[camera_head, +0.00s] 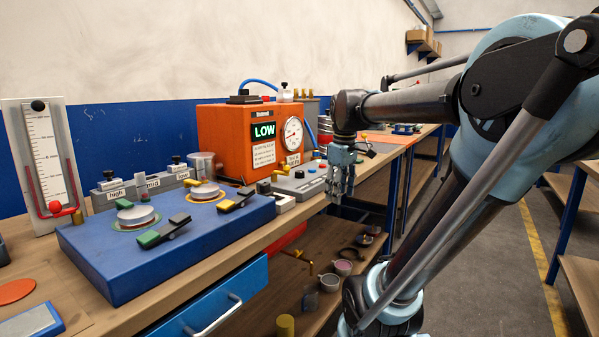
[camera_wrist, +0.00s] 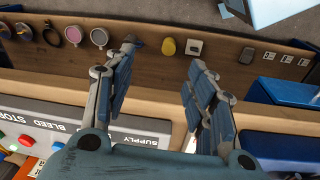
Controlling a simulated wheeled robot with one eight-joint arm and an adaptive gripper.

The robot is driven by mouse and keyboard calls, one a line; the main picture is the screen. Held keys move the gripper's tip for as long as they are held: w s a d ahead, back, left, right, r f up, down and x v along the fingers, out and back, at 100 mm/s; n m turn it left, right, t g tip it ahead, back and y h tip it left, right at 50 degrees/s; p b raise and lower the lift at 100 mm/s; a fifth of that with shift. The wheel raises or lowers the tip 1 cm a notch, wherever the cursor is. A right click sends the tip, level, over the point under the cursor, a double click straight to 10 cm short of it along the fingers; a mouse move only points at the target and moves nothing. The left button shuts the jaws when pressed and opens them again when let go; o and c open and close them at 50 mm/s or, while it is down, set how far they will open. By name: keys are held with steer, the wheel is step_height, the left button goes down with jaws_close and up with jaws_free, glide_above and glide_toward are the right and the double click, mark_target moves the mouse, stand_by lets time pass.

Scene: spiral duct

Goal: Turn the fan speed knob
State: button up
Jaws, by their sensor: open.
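I cannot single out a knob clearly labelled for fan speed. My gripper (camera_head: 341,193) is open and empty, pointing down beside the panel's right end, near the bench edge. In the wrist view its fingers (camera_wrist: 163,60) are spread with nothing between them.
A blue box (camera_head: 150,245) with round plates and clamps stands on the bench at the left. A lower shelf (camera_head: 320,300) holds cups and small parts. Floor is clear at the right.

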steer(key=w+a+r+n, duration=0.5)
steer(key=w+r+n, duration=0.1)
steer(key=w+r, duration=0.5)
step_height(320, 180, up, 6)
steer(key=n+g, duration=0.1)
steer(key=n, duration=0.6)
glide_above(300, 174)
steer(key=w, duration=0.2)
step_height(300, 174, down, 16)
steer(key=shift+s+f, duration=0.1)
steer(key=shift+f, duration=0.1)
steer(key=shift+c, duration=0.5)
steer(key=c, duration=1)
